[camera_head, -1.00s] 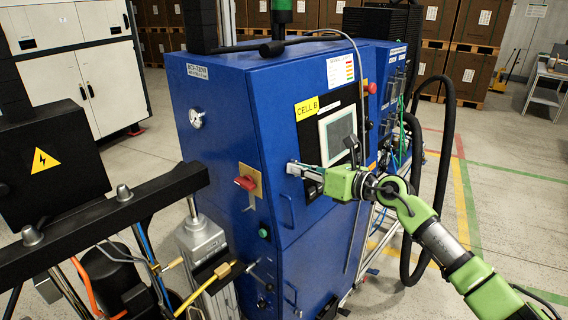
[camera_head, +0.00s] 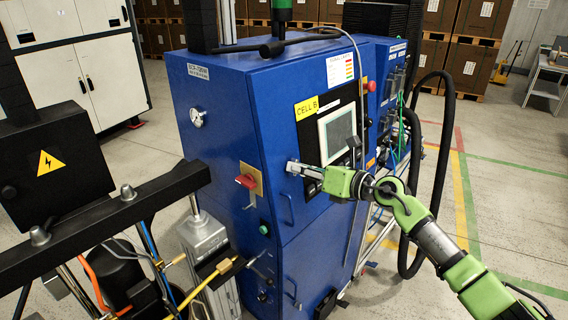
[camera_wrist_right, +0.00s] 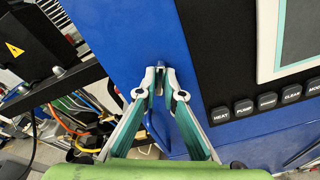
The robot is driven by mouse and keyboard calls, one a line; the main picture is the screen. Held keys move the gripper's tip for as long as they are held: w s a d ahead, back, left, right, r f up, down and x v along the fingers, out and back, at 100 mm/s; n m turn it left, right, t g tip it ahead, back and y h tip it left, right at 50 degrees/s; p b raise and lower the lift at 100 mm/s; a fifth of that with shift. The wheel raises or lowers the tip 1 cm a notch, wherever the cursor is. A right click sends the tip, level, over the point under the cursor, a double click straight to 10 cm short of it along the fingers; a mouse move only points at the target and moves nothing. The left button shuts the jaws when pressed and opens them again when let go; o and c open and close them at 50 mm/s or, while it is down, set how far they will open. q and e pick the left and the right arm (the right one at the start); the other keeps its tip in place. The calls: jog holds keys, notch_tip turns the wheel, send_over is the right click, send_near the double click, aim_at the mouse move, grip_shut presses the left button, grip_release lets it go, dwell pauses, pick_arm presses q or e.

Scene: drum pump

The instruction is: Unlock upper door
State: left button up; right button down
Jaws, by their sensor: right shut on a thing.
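The blue cabinet's upper door (camera_head: 295,215) carries a dark control panel with a screen and a blue bar handle (camera_head: 286,209). The door looks closed. My right gripper (camera_head: 290,167) is at the door's left edge, above the handle and left of the screen. In the right wrist view, my right gripper (camera_wrist_right: 160,75) has its fingertips brought together around a small grey lock piece (camera_wrist_right: 160,64) on the blue face. The fingers hide most of this piece, so its turn position cannot be told. My left gripper is not in view.
A red rotary switch (camera_head: 246,181) on a yellow plate and a pressure gauge (camera_head: 197,117) are on the cabinet's left side. A black beam (camera_head: 110,205) and a black electrical box (camera_head: 45,155) stand at left.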

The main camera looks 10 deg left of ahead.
jog(key=m+p, duration=0.2)
jog(key=p, duration=0.1)
jog(key=shift+m, duration=0.4)
dwell(0.4)
jog(key=shift+m+p, duration=1.35)
jog(key=shift+m, duration=0.65)
